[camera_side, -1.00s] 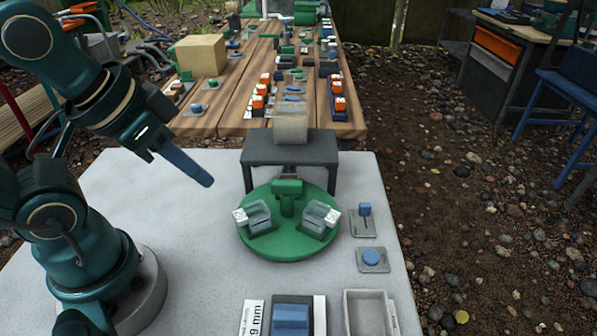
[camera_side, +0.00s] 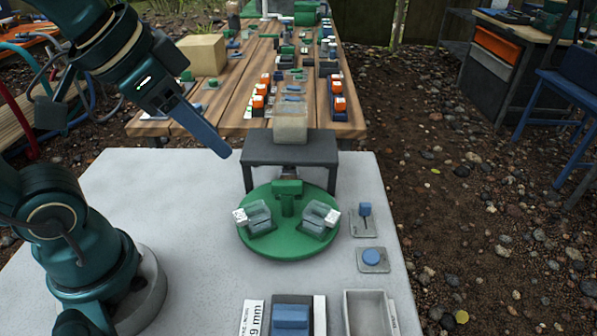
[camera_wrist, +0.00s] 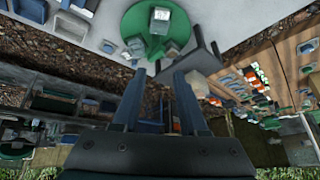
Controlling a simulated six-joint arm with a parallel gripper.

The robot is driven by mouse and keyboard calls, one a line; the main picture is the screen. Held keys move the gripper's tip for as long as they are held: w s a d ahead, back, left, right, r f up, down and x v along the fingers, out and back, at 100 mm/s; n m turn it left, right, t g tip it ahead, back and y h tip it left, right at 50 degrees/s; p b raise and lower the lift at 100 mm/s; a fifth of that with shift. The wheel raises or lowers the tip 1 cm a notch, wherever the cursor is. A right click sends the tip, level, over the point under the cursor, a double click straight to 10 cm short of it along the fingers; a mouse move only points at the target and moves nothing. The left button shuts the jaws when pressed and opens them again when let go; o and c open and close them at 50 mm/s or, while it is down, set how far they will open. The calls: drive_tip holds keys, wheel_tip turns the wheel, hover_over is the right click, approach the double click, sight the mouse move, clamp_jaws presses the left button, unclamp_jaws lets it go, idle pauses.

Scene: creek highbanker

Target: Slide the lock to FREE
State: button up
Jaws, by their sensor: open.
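A small blue lever or slider knob (camera_side: 365,208) stands on a grey slotted plate to the right of the green turntable; it looks like the lock. No FREE marking is legible. A round blue button (camera_side: 371,256) on its own grey plate sits just in front of it. My gripper (camera_side: 224,152) is in the air at the left of the dark stand, well apart from the knob, its fingers pointing down and right. In the wrist view my gripper (camera_wrist: 160,76) shows two spread fingers with nothing between them. I cannot make out the knob in the wrist view.
The green turntable (camera_side: 287,251) carries clear holders with white-marked blocks. The dark stand (camera_side: 290,150) behind it bears a pale block (camera_side: 290,125). A blue block (camera_side: 290,318) and a grey tray (camera_side: 349,318) are at the front. The white tabletop (camera_side: 200,235) is clear left of the turntable.

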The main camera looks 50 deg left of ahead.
drive_tip(key=w+d+r+m, duration=0.2)
drive_tip(key=w+r, duration=0.3)
drive_tip(key=w, duration=0.2)
drive_tip(key=m+g+h, duration=0.1)
drive_tip(key=m+g, duration=0.3)
drive_tip(key=m, duration=0.1)
hover_over(368, 204)
drive_tip(key=s+a+f+x, duration=0.1)
drive_tip(key=s+x, duration=0.1)
drive_tip(key=x, duration=1.2)
drive_tip(key=shift+s+a+f, duration=0.35)
drive_tip(key=shift+s, duration=0.05)
drive_tip(key=shift+s+a+x, duration=0.15)
drive_tip(key=shift+s+x, duration=0.1)
drive_tip(key=shift+x, duration=1.15)
drive_tip(key=shift+s+a+x, duration=0.15)
drive_tip(key=shift+s+x, duration=0.1)
drive_tip(key=shift+x, duration=1.15)
drive_tip(key=shift+s+a+x, duration=0.15)
drive_tip(key=shift+s+x, duration=0.1)
drive_tip(key=shift+x, duration=1.15)
drive_tip(key=shift+f, duration=0.2)
clamp_jaws()
